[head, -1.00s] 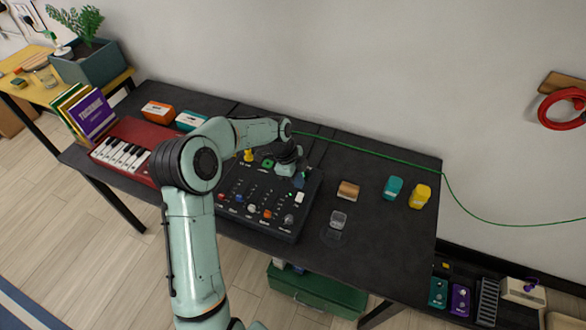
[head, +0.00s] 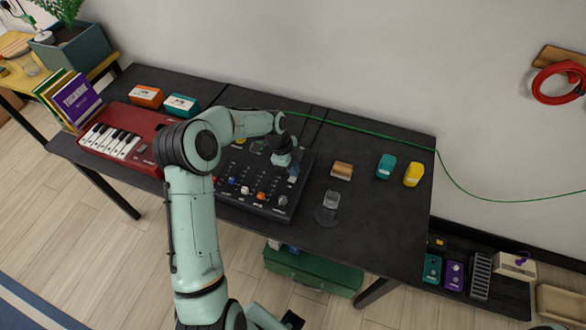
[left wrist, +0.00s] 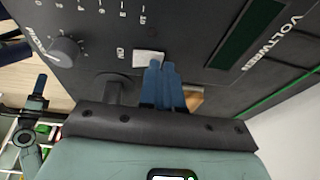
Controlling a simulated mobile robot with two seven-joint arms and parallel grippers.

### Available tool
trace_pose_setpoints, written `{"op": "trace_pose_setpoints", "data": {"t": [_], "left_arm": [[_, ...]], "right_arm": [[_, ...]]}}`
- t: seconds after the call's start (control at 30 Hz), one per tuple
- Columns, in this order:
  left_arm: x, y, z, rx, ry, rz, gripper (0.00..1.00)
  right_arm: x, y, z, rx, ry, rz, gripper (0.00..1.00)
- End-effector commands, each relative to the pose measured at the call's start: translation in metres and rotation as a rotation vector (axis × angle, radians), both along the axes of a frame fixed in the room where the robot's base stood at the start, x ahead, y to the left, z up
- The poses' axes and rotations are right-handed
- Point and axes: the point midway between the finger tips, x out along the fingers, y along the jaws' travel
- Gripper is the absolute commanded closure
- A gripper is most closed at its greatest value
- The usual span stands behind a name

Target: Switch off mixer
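The mixer (head: 232,197) is a black console with rows of knobs, lying on the dark table. In the left wrist view its panel (left wrist: 95,30) fills the top, with a white switch (left wrist: 148,57) beside the printed word ON and a grey knob (left wrist: 66,50) to the left. My left gripper (head: 293,172) is over the mixer's right part. Its blue fingers (left wrist: 160,68) are together and empty, with the tips at the switch's edge; I cannot tell if they touch. My right gripper (left wrist: 38,88) shows small at the left; its fingers are unclear.
A red keyboard (head: 120,143) stands left of the mixer. A clear-topped item (head: 330,200), a wooden-looking block (head: 342,170), a teal pedal (head: 386,166) and a yellow one (head: 414,174) sit to its right. A green cable (head: 370,140) runs along the back.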

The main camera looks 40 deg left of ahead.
Motion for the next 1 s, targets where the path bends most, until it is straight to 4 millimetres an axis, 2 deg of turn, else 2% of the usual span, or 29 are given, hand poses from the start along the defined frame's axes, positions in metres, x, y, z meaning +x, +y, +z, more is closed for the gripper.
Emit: {"op": "trace_pose_setpoints", "data": {"t": [0.27, 0.6, 1.0], "left_arm": [[-0.004, 0.0, -0.004, -0.001, 0.009, -0.001, 1.0], [-0.019, -0.005, -0.004, -0.003, 0.016, -0.002, 1.0], [-0.018, -0.006, 0.0, -0.004, 0.015, -0.001, 1.0]], "right_arm": [[0.0, 0.0, 0.0, 0.0, -0.001, 0.0, 0.17], [-0.008, 0.0, -0.012, -0.001, 0.008, 0.0, 0.17], [-0.006, 0.0, -0.01, 0.0, 0.007, 0.0, 0.17]]}}
